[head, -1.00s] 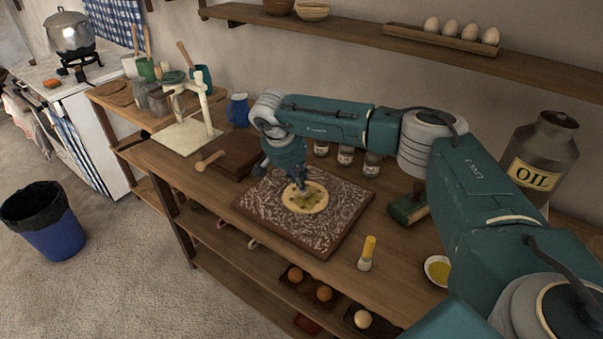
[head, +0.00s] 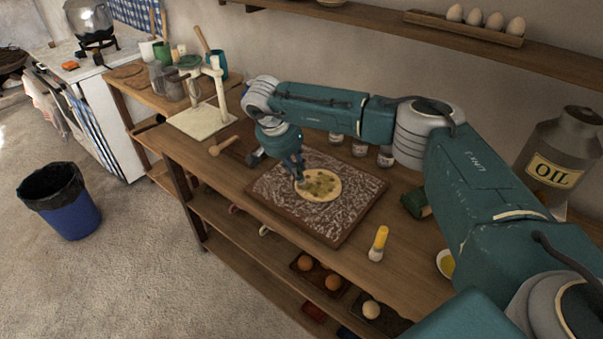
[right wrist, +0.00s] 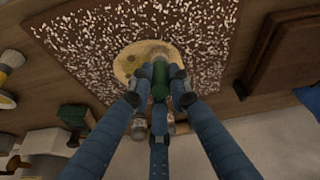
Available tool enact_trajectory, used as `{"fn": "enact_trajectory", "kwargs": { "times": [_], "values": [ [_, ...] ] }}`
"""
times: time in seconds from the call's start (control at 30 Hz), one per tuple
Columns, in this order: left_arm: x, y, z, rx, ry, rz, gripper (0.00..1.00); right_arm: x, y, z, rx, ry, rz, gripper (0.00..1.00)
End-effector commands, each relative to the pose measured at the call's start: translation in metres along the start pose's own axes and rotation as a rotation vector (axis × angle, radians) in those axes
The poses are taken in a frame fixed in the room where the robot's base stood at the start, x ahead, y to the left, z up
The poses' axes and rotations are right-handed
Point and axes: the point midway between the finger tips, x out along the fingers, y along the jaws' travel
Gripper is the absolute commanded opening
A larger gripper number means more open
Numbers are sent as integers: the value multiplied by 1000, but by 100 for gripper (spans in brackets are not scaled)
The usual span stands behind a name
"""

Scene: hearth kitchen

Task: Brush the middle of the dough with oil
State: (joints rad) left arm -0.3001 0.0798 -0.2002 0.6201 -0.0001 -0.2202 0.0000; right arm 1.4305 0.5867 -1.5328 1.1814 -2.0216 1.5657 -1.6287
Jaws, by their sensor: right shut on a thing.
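The round, flat dough (head: 322,187) lies on a dark board with white flour-like marks (head: 345,222). Yellow-green patches cover its middle. My right gripper (head: 300,178) is over the dough's left part. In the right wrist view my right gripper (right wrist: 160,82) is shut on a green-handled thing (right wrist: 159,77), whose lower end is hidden. The dough (right wrist: 134,60) lies just beyond the fingertips there. A small bowl of yellow oil (head: 446,264) stands at the right, partly behind my arm. My left gripper is not in view.
A green block-like thing (head: 414,204) and several jars (head: 360,148) are behind. A wooden mallet-like tool (head: 224,145) lies at left. The oil can (head: 560,155) stands at far right.

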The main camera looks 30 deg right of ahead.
Motion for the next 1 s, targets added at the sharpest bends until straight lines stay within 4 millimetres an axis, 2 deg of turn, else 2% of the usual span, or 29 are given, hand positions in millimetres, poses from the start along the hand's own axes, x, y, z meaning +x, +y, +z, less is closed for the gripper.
{"fn": "enact_trajectory", "kwargs": {
  "times": [0.17,0.5,0.8,1.0],
  "values": [
    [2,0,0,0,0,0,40,0,-4,-2,-1,0,-2,0],
    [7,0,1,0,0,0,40,9,4,-28,2,1,-1,0],
    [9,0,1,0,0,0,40,13,7,-39,1,0,-1,0],
    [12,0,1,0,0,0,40,21,12,-54,2,0,-1,0]
  ]
}}
